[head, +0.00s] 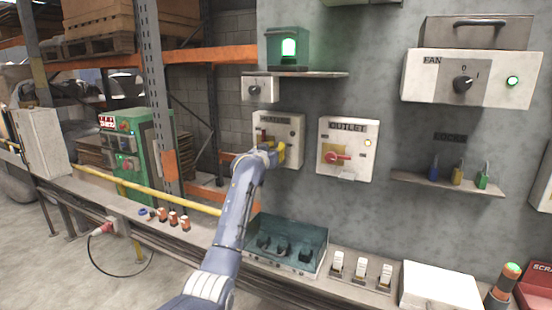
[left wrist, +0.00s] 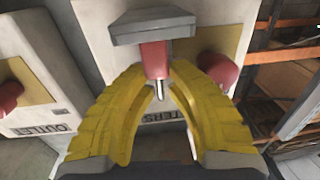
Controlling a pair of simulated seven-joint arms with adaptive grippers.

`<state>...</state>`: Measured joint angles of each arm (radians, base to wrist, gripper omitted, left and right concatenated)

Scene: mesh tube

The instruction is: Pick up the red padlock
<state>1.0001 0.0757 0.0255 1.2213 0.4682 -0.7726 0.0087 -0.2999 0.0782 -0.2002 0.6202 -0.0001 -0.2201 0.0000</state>
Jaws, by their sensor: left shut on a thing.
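The red padlock (left wrist: 155,58) shows in the left wrist view, which is upside down. Its red body is against a small grey ledge (left wrist: 152,27), with the metal shackle pointing away from the ledge. My left gripper (left wrist: 160,75) has its yellow fingertips shut on the padlock from both sides. In the head view, my left gripper (head: 281,152) is at the lower right part of the left wall panel (head: 290,127) and hides the padlock. My right gripper is in neither view.
Beside the padlock is a red knob (left wrist: 217,70) on a yellow plate. The OUTLET panel (head: 360,140) with a red handle is to the right. A teal open box (head: 262,254) sits below my arm. A shelf (head: 447,182) at right bears blue, yellow and green padlocks.

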